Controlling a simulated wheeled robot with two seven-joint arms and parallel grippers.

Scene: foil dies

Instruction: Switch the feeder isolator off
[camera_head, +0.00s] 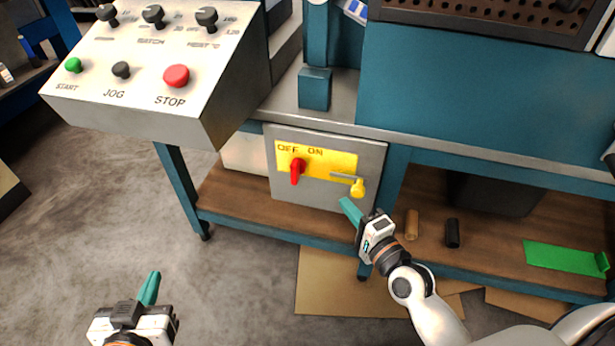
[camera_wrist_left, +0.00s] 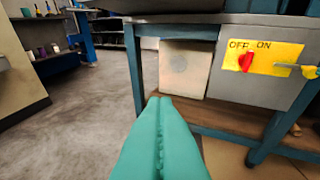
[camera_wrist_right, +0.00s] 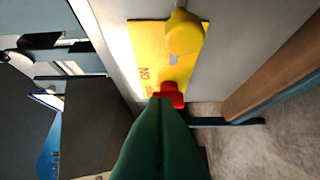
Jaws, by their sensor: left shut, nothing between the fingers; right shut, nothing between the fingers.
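The feeder isolator is a grey box (camera_head: 325,195) under the bench with a yellow plate (camera_head: 338,163) marked OFF and ON. Its red handle (camera_head: 296,172) stands nearly upright below the lettering; it also shows in the left wrist view (camera_wrist_left: 246,61). A yellow knob-like piece (camera_head: 357,188) sits on a grey bar at the plate's right. My right gripper (camera_head: 346,204) is shut and empty, low in front of the box. In the right wrist view its fingertips (camera_wrist_right: 165,104) overlap the red handle (camera_wrist_right: 172,92); contact cannot be told. My left gripper (camera_head: 153,277) is shut and empty over the floor.
A control panel with a red STOP button (camera_head: 176,76) overhangs at upper left. A blue bench leg (camera_head: 178,185) stands left of the box. The wooden lower shelf (camera_head: 235,213) holds small cylinders (camera_head: 452,233) and a green piece (camera_head: 560,258). Floor at left is clear.

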